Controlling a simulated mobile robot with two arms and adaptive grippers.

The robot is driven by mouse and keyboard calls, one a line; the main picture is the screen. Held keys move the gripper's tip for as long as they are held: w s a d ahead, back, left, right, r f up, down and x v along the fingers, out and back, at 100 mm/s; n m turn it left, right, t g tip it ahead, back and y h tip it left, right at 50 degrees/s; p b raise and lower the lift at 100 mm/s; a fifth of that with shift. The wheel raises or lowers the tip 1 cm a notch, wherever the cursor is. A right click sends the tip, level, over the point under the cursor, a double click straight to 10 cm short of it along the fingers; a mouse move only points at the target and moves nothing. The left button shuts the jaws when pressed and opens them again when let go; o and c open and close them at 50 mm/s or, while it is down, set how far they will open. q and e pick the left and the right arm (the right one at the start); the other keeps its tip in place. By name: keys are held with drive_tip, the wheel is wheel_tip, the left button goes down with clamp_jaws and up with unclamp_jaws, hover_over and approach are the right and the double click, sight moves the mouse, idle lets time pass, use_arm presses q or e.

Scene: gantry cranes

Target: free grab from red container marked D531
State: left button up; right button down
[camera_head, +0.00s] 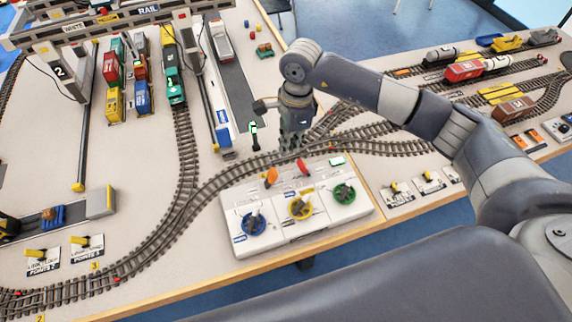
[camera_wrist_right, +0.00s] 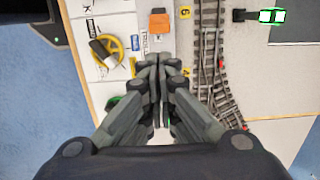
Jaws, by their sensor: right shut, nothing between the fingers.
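A red container (camera_head: 111,68) stands among stacked containers under the gantry at upper left, far from the gripper. The mark D531 cannot be read on either. My left gripper does not show.
The rail gantry (camera_head: 110,25) spans the tracks at upper left.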

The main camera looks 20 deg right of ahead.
sight(270, 179)
drive_tip(key=f+p, duration=0.1)
drive_tip(key=f, duration=0.2)
drive_tip(key=f+p, duration=0.1)
drive_tip(key=f, duration=0.2)
drive_tip(key=f+p, duration=0.1)
drive_tip(key=f, duration=0.2)
drive_tip(key=shift+a, duration=0.35)
drive_tip(key=shift+f, duration=0.5)
